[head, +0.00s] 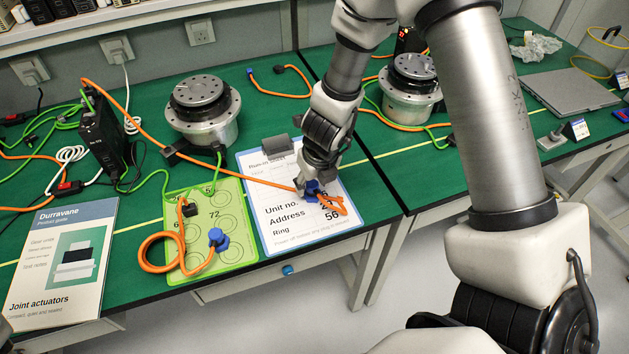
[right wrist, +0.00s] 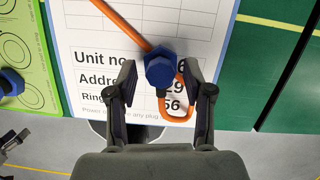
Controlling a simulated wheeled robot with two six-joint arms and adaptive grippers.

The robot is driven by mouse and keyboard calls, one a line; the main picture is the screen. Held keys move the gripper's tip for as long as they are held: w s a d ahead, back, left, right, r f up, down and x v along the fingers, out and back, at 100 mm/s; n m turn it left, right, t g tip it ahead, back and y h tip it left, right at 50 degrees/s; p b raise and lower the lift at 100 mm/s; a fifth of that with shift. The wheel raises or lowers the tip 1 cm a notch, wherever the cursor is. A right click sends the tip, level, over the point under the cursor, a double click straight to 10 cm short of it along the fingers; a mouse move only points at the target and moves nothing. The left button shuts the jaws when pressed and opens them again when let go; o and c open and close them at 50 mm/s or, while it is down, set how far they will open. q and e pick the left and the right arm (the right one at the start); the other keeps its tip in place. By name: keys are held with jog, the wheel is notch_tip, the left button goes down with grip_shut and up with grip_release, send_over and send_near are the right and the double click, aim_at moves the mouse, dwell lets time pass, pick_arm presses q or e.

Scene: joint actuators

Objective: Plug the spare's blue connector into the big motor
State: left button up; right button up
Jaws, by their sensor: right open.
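A blue connector (right wrist: 160,68) on an orange cable lies over the printed sheet. My right gripper (right wrist: 165,85) is open, one finger on each side of the connector with visible gaps. In the head view this connector (head: 312,189) is partly hidden by the right gripper (head: 312,183). Another blue connector (head: 216,239) sits on the green card, on an orange cable with a black plug (head: 188,209). A silver motor with a black top (head: 203,112) stands behind the cards; a similar motor (head: 411,90) stands on the right table. I cannot tell which cable is the spare's. My left gripper is not visible.
A black drive box (head: 103,135) with green, white and orange cables stands at left. A booklet (head: 62,262) lies front left. The sheet is on a clipboard (head: 350,238) near the front edge. A laptop (head: 570,101) is at far right. My right arm covers part of the right table.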

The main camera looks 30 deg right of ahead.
grip_shut()
jog(key=shift+w+p+v, duration=0.2)
jog(key=shift+p+v, duration=0.65)
jog(key=shift+w+p+v, duration=0.2)
jog(key=shift+p+v, duration=0.65)
jog(key=shift+w+p+v, duration=0.2)
jog(key=shift+p+v, duration=0.6)
jog(key=shift+p, duration=0.05)
jog(key=shift+s+r, duration=0.1)
jog(key=b+x, duration=0.2)
jog(key=s+b+x, duration=0.1)
jog(key=b+x, duration=0.2)
jog(key=shift+f, duration=0.2)
jog(key=p+v, duration=0.3)
jog(key=shift+r, duration=0.35)
jog(key=shift+s+r, duration=0.3)
jog(key=shift+f, duration=0.1)
